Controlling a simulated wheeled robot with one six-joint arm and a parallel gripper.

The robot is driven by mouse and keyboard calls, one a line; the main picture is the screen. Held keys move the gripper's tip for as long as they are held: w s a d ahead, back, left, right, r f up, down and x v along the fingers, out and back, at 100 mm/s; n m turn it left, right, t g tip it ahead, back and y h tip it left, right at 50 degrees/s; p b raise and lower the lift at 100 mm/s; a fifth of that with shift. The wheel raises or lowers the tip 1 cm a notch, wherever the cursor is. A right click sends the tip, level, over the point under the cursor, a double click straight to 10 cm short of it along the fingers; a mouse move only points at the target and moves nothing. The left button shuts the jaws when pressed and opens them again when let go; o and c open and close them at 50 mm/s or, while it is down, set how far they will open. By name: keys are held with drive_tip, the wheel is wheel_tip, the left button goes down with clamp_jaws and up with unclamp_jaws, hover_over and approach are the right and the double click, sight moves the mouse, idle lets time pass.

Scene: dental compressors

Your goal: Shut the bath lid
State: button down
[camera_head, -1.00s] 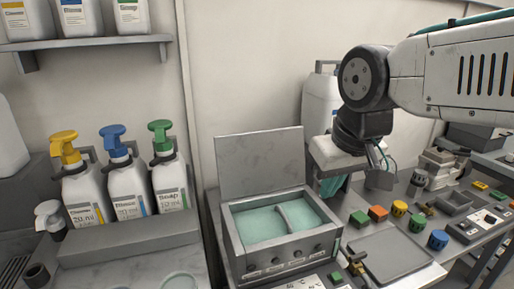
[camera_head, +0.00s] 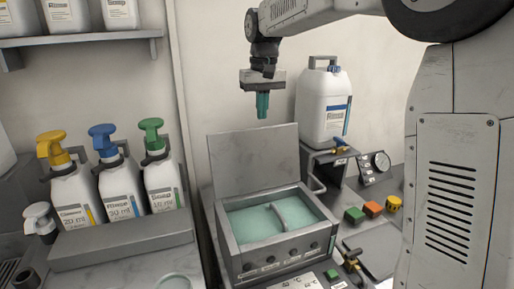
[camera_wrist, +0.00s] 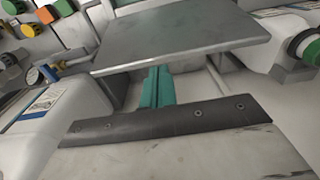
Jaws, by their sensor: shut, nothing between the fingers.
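The bath (camera_head: 240,259) is a grey metal box with pale teal liquid in two compartments, on the bench in the head view. Its grey lid (camera_head: 254,165) stands open, upright at the back edge. My gripper (camera_head: 262,115) points down with its teal fingers shut and empty, above and apart from the lid's top edge. In the wrist view the shut fingers (camera_wrist: 157,88) show in front of a grey plate that looks like the lid (camera_wrist: 185,32). I cannot tell from that view how far apart they are.
A large white jug (camera_head: 324,106) stands right of my gripper at the back. Pump bottles in yellow, blue and green (camera_head: 163,180) stand to the left on a raised ledge. A shelf (camera_head: 90,46) is at upper left.

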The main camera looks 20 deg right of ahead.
sight(256, 147)
drive_tip(key=w+f+g, duration=0.2)
drive_tip(key=w+f, duration=0.4)
drive_tip(key=w, duration=0.3)
drive_tip(key=shift+s+f, duration=0.7)
drive_tip(key=shift+f, duration=0.6)
drive_tip(key=shift+s+f, duration=0.75)
drive_tip(key=shift+f, duration=0.55)
drive_tip(key=shift+s+f, duration=0.7)
drive_tip(key=shift+f, duration=0.6)
